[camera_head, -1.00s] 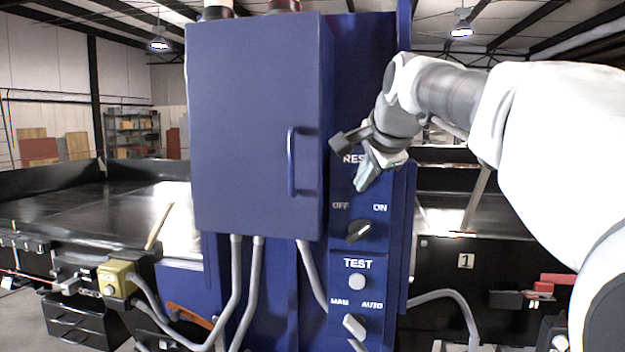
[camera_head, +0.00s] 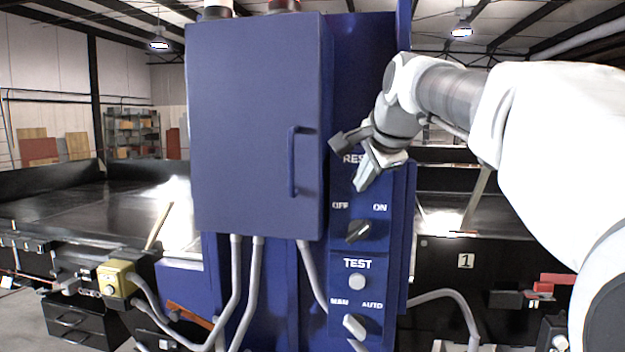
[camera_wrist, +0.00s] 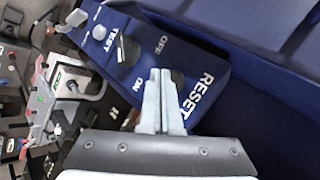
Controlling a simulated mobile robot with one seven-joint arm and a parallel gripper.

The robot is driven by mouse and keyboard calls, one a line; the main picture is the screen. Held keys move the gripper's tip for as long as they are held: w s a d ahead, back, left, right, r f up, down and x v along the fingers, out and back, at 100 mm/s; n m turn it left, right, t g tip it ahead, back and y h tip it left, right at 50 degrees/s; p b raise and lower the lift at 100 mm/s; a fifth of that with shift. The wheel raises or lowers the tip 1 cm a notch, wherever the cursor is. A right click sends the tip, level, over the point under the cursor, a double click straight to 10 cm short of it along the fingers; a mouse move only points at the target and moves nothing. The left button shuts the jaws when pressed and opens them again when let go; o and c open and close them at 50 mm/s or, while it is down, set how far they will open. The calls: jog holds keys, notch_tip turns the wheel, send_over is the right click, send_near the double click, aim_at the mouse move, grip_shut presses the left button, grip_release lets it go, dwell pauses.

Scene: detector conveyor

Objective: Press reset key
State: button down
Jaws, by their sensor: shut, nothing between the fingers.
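The blue control panel (camera_head: 375,275) carries a RESET label at the top, an OFF/ON knob (camera_head: 358,231), a round TEST button (camera_head: 357,281) and a MAN/AUTO knob (camera_head: 354,326). My gripper (camera_head: 360,187) is shut and empty, its fingertips in front of the panel just below the RESET label. In the wrist view the closed fingers (camera_wrist: 158,75) lie over the panel between the RESET and ON labels. I cannot tell whether the fingertips touch the panel.
A blue cabinet door (camera_head: 260,125) with a handle (camera_head: 292,160) juts out left of the panel. Grey conduits (camera_head: 234,290) run below it. A yellow box (camera_head: 117,279) with a button stands at the left. Black conveyor sides extend on both sides.

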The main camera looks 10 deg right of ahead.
jog(key=shift+w, duration=0.1)
jog(key=shift+w+d, duration=0.15)
jog(key=shift+w, duration=0.2)
jog(key=shift+w+d+p, duration=0.15)
jog(key=shift+w+p, duration=0.3)
jog(key=shift+p, duration=0.15)
dwell(0.8)
jog(key=shift+s, duration=0.1)
jog(key=shift+s+a+b, duration=0.3)
jog(key=shift+s+b, duration=0.1)
jog(key=shift+s, duration=0.4)
jog(key=s, duration=0.1)
jog(key=s+a+b, duration=0.1)
jog(key=s, duration=0.1)
jog(key=s+b, duration=0.1)
jog(key=shift+s+a, duration=0.25)
jog(key=shift+s, duration=0.1)
jog(key=shift+f, duration=0.1)
dwell(0.5)
